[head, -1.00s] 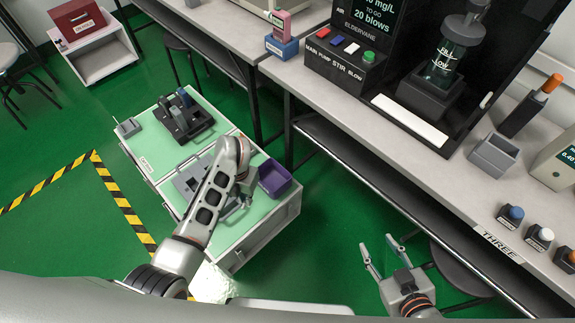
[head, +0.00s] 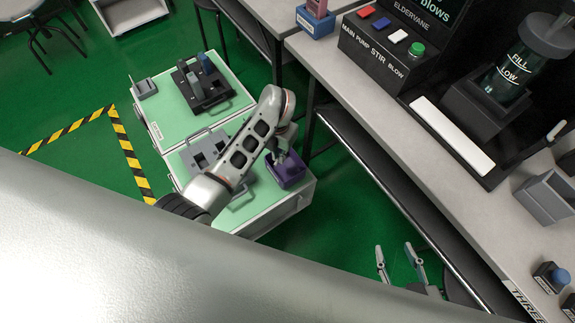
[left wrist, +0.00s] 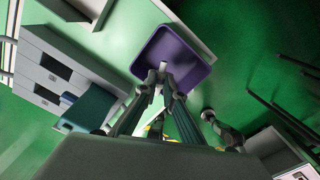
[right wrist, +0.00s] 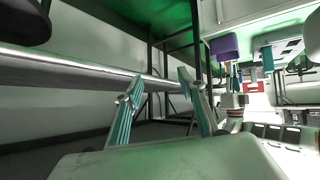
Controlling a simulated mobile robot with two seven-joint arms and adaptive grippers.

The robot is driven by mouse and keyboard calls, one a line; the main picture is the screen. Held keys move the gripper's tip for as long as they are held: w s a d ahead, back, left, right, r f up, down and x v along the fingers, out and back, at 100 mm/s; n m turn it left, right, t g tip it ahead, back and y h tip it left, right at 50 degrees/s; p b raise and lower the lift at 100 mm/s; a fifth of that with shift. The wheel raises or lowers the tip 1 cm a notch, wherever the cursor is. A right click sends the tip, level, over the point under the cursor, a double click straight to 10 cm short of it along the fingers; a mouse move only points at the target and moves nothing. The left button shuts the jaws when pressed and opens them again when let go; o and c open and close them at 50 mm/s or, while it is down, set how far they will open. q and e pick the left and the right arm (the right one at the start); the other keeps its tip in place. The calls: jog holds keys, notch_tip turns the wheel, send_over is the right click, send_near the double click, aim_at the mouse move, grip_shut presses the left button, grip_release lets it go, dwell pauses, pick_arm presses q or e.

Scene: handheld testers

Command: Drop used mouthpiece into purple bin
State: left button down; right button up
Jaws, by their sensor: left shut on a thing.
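The purple bin (head: 291,178) stands at the right edge of the green-topped cart, and it fills the upper middle of the left wrist view (left wrist: 188,52). My left gripper (head: 281,157) is over the bin, pointing down. In the left wrist view its fingertips (left wrist: 165,78) are shut on a small pale piece, the mouthpiece (left wrist: 162,66), seen against the bin's inside. How far it is above the bin floor I cannot tell. My right gripper (head: 400,254) is open and empty, low beside the bench; its spread fingers show in the right wrist view (right wrist: 158,90).
A grey slotted holder (head: 207,150) and a black rack (head: 207,92) with handheld testers sit on the cart (head: 160,122). The long bench (head: 345,82) with a black station runs along the right. Green floor is free between cart and bench.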

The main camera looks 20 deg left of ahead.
pick_arm(q)
jog(key=shift+f+b, duration=0.35)
jog(key=shift+f, duration=0.6)
jog(key=shift+w, duration=0.1)
pick_arm(e)
jog(key=shift+w+r, duration=0.35)
jog(key=shift+w, duration=0.2)
pick_arm(q)
jog(key=shift+r, duration=0.1)
pick_arm(e)
jog(key=shift+w+r, duration=0.1)
jog(key=shift+r, duration=0.05)
pick_arm(q)
jog(key=c, duration=2.1)
grip_release()
pick_arm(e)
jog(key=shift+s+f, duration=0.2)
jog(key=shift+f, duration=0.1)
pick_arm(q)
notch_tip(320, 180, up, 12)
